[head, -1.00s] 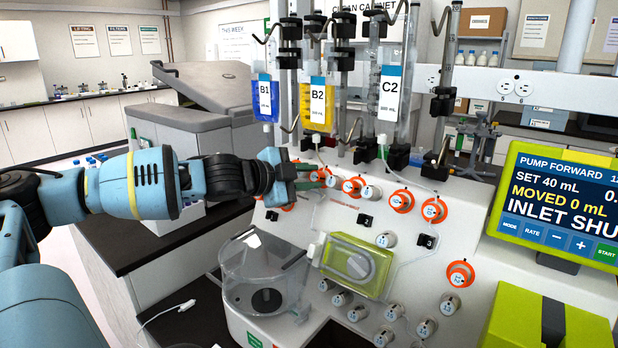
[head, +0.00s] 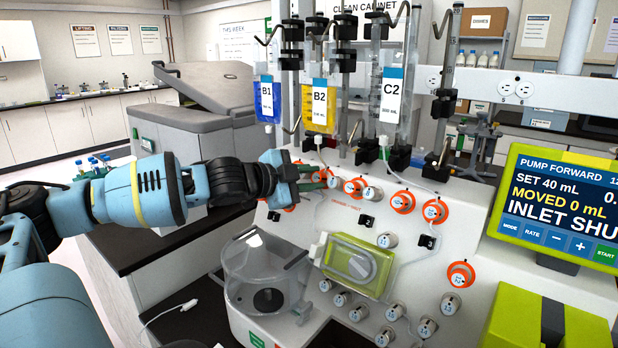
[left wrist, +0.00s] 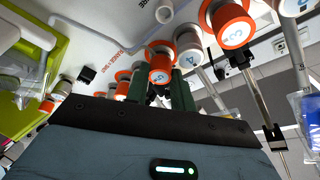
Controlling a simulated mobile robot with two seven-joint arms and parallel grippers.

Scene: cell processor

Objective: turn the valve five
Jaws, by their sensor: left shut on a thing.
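Valve five (left wrist: 159,69) is a round knob with an orange rim and a pale numbered face, in the middle of the left wrist view. My left gripper (left wrist: 158,88) has its two dark green fingers on either side of this knob and is shut on it. In the head view my left gripper (head: 318,178) reaches in from the left to the upper row of knobs on the white machine (head: 470,215). There its fingers partly hide the knob they hold. My right gripper is not in view.
Neighbouring knobs stand close by, including a white one marked 4 (left wrist: 190,46) and an orange one marked 3 (left wrist: 231,25). Bags B1 (head: 267,101), B2 (head: 318,107) and C2 (head: 391,100) hang just above. A clear bowl (head: 266,275) and a pump screen (head: 560,205) are nearby.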

